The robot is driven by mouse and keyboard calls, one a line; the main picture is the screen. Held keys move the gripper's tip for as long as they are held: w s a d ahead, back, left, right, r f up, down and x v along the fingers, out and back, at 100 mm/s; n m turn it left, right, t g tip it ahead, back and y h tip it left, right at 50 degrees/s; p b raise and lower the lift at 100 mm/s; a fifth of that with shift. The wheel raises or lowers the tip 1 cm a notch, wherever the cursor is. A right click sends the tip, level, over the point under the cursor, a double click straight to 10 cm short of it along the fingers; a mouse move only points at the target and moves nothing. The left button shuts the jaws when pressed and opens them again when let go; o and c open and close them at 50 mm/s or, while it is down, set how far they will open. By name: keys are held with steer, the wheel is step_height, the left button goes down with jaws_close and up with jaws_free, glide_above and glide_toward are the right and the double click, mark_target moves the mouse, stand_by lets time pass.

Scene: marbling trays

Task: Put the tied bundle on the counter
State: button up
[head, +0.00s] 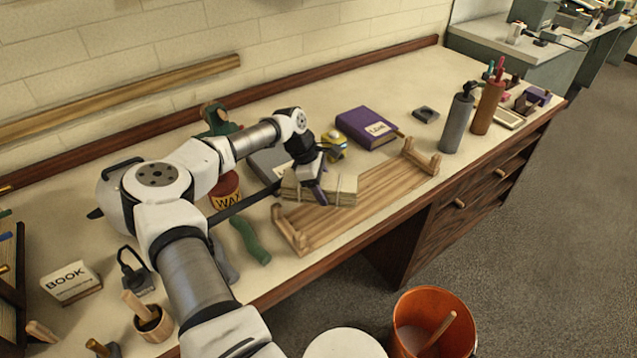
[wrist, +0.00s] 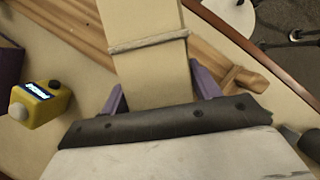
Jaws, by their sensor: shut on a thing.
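The tied bundle (head: 342,190) is a cream block of paper with string around it. In the wrist view the bundle (wrist: 150,75) runs between two purple fingers, with one string band across it. My gripper (head: 315,190) is shut on it, and hides part of it in the head view. The bundle is at the wooden board with raised end pieces (head: 385,190), overlapping its back left part. I cannot tell whether it touches the board. The counter (head: 400,90) is pale, with a dark wooden edge.
Grey and brown cylinders (head: 487,107) stand right. Clear counter lies behind the purple book.

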steer(key=shift+f, duration=3.25)
steer(key=shift+f, duration=0.4)
steer(key=o, duration=1.5)
steer(key=shift+c, duration=0.2)
